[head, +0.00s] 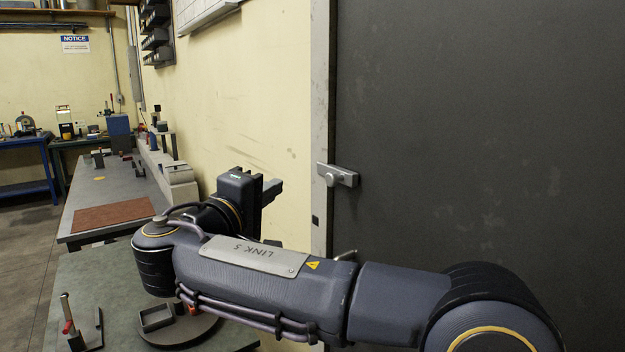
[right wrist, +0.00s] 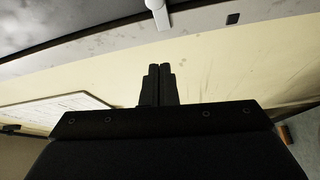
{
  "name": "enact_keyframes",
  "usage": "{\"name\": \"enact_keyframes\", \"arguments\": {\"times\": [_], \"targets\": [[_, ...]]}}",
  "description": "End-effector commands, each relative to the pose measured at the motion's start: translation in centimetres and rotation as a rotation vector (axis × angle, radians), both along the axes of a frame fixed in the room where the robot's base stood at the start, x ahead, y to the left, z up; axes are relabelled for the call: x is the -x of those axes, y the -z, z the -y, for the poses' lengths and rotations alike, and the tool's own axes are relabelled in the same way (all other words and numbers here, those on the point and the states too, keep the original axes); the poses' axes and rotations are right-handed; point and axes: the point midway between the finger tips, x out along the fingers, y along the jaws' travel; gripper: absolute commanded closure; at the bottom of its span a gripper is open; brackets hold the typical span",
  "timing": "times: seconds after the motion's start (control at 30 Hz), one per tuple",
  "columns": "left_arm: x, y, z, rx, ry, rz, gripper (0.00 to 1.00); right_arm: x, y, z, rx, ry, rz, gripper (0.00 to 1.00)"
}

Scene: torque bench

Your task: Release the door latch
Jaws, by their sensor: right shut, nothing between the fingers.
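The door latch (head: 345,177) is a small light-grey metal piece with a rounded knob. It sits at the left edge of the dark grey door (head: 480,130), beside the pale door frame (head: 320,120). My right gripper (head: 274,188) is left of the latch in the head view, apart from it, with its fingers pointing right. In the right wrist view its fingers (right wrist: 158,84) are together with nothing between them. A pale piece, apparently the latch (right wrist: 157,10), shows at the top edge there, beyond the fingertips. My left gripper is not in view.
My right arm crosses the lower front of the door. A green-topped bench (head: 120,290) with small fixtures stands at lower left, and a longer bench (head: 130,185) runs along the yellow wall (head: 250,90). The space between gripper and latch looks clear.

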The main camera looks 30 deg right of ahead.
Motion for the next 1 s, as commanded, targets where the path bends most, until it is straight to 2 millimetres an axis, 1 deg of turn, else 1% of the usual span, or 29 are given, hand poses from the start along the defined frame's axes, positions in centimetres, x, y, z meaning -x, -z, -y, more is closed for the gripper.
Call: {"name": "enact_keyframes", "arguments": {"times": [0.27, 0.43, 0.57, 0.9, 1.0], "targets": [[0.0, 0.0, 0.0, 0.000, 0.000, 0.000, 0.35, 0.0, 0.0, 0.0, 0.001, 0.000, 0.001, 1.00], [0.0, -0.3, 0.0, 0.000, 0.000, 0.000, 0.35, -0.5, -0.2, 0.8, 0.001, 0.001, 0.001, 1.00], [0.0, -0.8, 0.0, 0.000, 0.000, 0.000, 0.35, -1.6, -0.4, 2.6, 0.000, 0.004, 0.000, 1.00], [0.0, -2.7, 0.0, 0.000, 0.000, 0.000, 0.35, -5.6, -0.7, 8.6, 0.001, 0.005, -0.003, 1.00], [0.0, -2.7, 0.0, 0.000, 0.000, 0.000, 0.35, -3.9, -0.4, 8.9, -0.001, -0.002, 0.000, 1.00]]}}
